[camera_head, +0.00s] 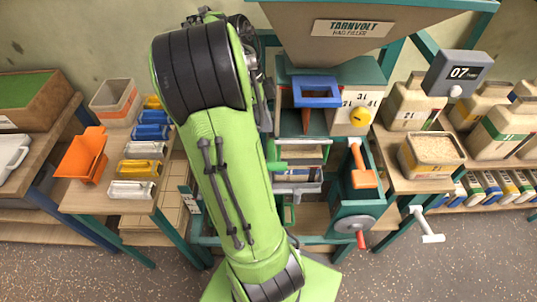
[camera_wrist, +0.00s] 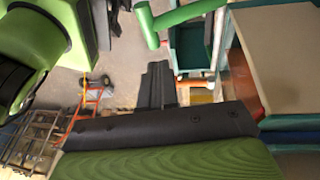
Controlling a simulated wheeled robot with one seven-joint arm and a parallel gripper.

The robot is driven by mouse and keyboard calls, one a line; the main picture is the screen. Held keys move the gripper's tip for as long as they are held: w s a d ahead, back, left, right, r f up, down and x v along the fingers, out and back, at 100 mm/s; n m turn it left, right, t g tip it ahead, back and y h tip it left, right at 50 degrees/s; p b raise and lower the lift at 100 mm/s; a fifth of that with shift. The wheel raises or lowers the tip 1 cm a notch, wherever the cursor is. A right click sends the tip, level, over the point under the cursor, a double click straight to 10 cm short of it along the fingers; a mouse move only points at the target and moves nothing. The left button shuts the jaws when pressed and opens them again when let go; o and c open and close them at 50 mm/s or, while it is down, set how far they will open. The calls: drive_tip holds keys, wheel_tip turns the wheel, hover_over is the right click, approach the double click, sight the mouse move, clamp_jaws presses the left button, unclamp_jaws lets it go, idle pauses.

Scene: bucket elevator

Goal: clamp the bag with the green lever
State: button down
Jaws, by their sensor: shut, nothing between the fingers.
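The green lever (camera_head: 277,166) shows as a short green handle just right of my arm in the head view, in front of the filler. In the wrist view a green bar, likely the lever (camera_wrist: 185,16), runs across the top. My gripper (camera_wrist: 157,70) is shut and empty, its dark fingers pointing up the picture. The green bar lies beyond the fingertips with a visible gap. My arm hides the gripper in the head view. I cannot make out the bag for certain; a pale grey shape below the spout is partly hidden by my arm.
The filler hopper (camera_head: 340,22) stands above a blue spout frame (camera_head: 316,92). An orange handle (camera_head: 362,168) and a crank wheel (camera_head: 354,224) are on its right. Right, a bench holds a grain box (camera_head: 432,152).

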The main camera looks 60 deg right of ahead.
sight(275, 162)
drive_tip(key=b+x, duration=0.1)
drive_tip(key=x, duration=0.4)
drive_tip(key=a+b+x, duration=0.1)
drive_tip(key=x, duration=0.2)
drive_tip(key=shift+w+a+f+b, duration=0.1)
drive_tip(key=shift+w+f+b, duration=0.05)
drive_tip(key=shift+f+b, duration=0.15)
drive_tip(key=shift+a+f, duration=0.2)
drive_tip(key=shift+f, duration=0.1)
